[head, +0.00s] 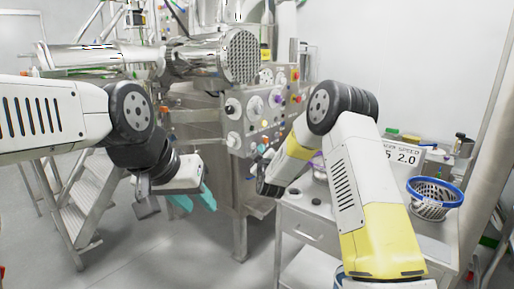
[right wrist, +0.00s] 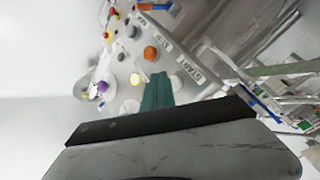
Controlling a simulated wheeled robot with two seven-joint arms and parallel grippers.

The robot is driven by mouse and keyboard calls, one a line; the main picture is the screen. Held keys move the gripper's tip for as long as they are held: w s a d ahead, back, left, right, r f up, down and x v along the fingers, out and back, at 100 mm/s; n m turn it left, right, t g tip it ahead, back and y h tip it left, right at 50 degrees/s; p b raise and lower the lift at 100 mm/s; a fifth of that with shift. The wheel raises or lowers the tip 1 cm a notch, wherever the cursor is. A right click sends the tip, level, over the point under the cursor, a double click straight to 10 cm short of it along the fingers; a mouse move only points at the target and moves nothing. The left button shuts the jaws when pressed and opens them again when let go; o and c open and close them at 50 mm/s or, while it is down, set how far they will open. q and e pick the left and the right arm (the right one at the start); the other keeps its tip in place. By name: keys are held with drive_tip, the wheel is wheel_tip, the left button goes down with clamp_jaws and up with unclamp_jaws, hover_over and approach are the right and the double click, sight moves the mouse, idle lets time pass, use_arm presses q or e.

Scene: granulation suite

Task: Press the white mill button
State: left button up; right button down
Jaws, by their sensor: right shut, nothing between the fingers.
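The control panel (head: 262,105) carries several round buttons and knobs. Another white round piece (right wrist: 129,107) is to the left. I cannot read which one is marked mill. My right gripper (right wrist: 157,90) is shut and empty, its teal fingers pointing at the panel close to the white button; I cannot tell whether they touch. In the head view the right gripper is mostly hidden by its own wrist. My left gripper (head: 194,201) hangs away from the panel with its teal fingers apart.
An orange button (right wrist: 150,53) and a yellow button (right wrist: 136,79) are close to my right fingertips. A steel cart (head: 305,222) with a blue-rimmed basket (head: 436,192) stands at right. Metal steps (head: 88,205) are at left.

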drive_tip(key=shift+w+a, duration=0.1)
drive_tip(key=shift+a, duration=0.05)
drive_tip(key=shift+w+a, duration=0.15)
drive_tip(key=shift+a, duration=0.05)
idle(0.3)
